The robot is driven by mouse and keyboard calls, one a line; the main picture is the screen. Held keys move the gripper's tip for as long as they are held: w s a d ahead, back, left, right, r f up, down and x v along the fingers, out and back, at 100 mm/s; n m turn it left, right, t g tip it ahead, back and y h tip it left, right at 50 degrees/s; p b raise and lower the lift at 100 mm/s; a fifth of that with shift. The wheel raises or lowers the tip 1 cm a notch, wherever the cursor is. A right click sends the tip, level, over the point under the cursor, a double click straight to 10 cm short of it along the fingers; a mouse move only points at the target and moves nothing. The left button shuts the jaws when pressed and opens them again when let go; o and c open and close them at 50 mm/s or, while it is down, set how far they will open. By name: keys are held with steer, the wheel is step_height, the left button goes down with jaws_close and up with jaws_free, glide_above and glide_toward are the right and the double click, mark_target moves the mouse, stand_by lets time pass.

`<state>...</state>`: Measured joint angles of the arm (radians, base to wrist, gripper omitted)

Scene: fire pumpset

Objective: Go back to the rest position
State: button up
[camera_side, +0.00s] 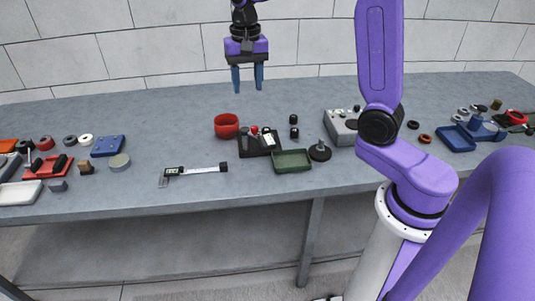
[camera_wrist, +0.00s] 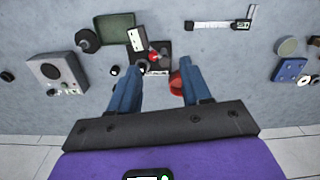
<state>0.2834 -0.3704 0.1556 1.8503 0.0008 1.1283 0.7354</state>
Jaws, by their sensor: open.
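My gripper (camera_side: 248,76) is open and empty, with its blue fingers pointing down high above the back part of the table. It also shows in the wrist view (camera_wrist: 158,80), with the two fingers apart. Below it in the side view are a red cup (camera_side: 227,126) and a black tray (camera_side: 259,147) holding a red part and other small parts. In the wrist view the red cup (camera_wrist: 176,85) is partly hidden by the right finger. The black tray's near side is partly hidden behind the fingers. Nothing touches the fingers.
A green tray (camera_side: 292,161), a black round base (camera_side: 320,152) and a caliper (camera_side: 195,171) lie on the grey table (camera_side: 250,190). A grey box with knobs (camera_side: 342,127) stands to the right. Several small parts and blue blocks (camera_side: 108,146) crowd both ends. Air around my gripper is clear.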

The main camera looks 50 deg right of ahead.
steer(key=s+a+f+n, duration=0.1)
steer(key=s+a+n, duration=0.7)
steer(key=s, duration=0.5)
steer(key=s+d+f+n, duration=0.1)
steer(key=s+n, duration=0.5)
steer(key=s, duration=0.2)
steer(key=s+f+n, duration=0.2)
steer(key=s+n, duration=0.4)
steer(key=s, duration=0.2)
steer(key=shift+d+f, duration=0.25)
steer(key=shift+d, duration=0.15)
